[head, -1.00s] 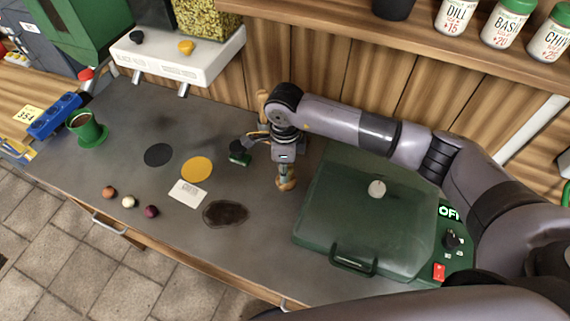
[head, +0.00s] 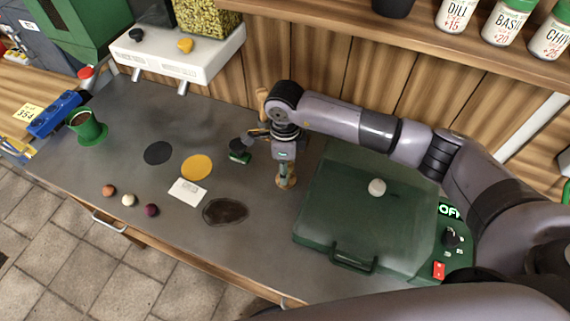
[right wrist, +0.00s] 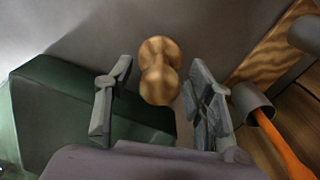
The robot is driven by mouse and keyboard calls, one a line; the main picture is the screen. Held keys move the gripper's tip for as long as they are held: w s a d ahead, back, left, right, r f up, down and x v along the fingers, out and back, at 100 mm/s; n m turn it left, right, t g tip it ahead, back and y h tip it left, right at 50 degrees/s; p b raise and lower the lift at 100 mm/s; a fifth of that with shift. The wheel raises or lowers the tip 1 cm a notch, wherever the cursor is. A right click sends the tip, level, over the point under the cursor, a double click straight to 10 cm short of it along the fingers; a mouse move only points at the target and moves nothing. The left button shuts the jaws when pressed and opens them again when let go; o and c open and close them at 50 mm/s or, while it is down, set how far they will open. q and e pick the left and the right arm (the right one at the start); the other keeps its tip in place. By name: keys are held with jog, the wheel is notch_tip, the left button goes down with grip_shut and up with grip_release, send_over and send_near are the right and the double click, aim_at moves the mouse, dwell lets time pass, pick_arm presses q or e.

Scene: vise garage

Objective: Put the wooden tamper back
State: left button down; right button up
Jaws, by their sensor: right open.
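A small wooden tamper (head: 286,182) with a rounded, waisted body stands on the grey counter (head: 170,225), left of the green lidded machine. My right gripper (head: 286,168) points down over it and partly hides it. In the right wrist view the tamper (right wrist: 160,70) lies between the two spread fingers of the right gripper (right wrist: 160,100), with a visible gap on each side. The right gripper is open. My left gripper is not in view.
The green machine (head: 335,215) is close to the right. A dark and green object (head: 239,152) stands left of the gripper. A black disc (head: 158,153), yellow disc (head: 197,167), white card (head: 187,192), dark stain (head: 226,212) and green cup (head: 88,127) are further left.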

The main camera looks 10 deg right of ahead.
notch_tip(320, 180, up, 11)
jog(key=b, duration=0.3)
jog(key=shift+f+b, duration=0.1)
jog(key=shift+b, duration=0.3)
jog(key=shift+r, duration=0.6)
